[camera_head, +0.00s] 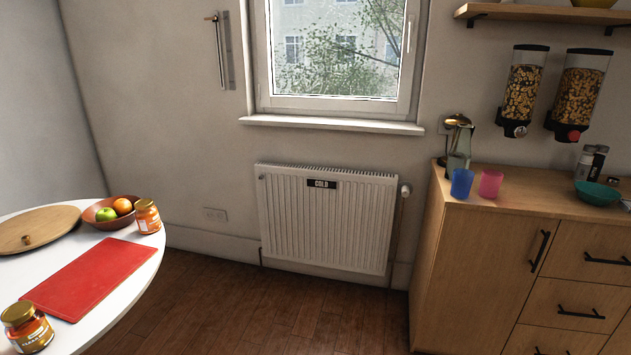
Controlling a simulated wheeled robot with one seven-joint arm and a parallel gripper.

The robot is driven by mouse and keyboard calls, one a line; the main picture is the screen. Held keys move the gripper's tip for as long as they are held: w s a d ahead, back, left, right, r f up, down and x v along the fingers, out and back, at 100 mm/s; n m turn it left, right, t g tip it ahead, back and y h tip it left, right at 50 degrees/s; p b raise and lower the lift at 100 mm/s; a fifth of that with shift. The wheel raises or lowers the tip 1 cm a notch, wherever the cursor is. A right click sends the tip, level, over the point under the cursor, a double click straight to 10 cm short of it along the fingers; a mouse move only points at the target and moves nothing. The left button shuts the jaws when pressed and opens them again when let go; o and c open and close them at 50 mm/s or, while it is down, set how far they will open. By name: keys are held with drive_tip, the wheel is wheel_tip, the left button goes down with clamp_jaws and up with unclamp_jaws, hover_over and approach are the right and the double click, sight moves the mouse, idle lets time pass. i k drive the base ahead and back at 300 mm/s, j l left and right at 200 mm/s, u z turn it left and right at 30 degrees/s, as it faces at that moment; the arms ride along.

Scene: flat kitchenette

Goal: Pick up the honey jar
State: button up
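Two small jars with orange labels stand on the round white table at the left. One jar (147,217) stands upright at the table's far right edge, beside the fruit bowl. The other jar (27,328), with a gold-coloured lid, stands at the near left, close to the picture's edge. My gripper is not in view.
The white table (140,262) also holds a red cutting board (90,277), a round wooden board (38,232) and a fruit bowl (101,222). A wooden cabinet (485,255) with cups stands right. Wooden floor (270,315) is clear between them, before the radiator (327,222).

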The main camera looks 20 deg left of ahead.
sight(28, 329)
drive_tip(key=i, duration=1.9)
drive_tip(key=i+u, duration=0.35)
drive_tip(key=i+l+u, duration=0.1)
drive_tip(key=u, duration=0.25)
drive_tip(key=i+l+u, duration=0.2)
drive_tip(key=i+u, duration=0.15)
drive_tip(key=u, duration=2.1)
drive_tip(key=i+j+u, duration=0.1)
drive_tip(key=u, duration=0.3)
drive_tip(key=i+j+u, duration=0.1)
drive_tip(key=u, duration=0.25)
drive_tip(key=i+u, duration=0.15)
drive_tip(key=u, duration=0.25)
drive_tip(key=i, duration=0.1)
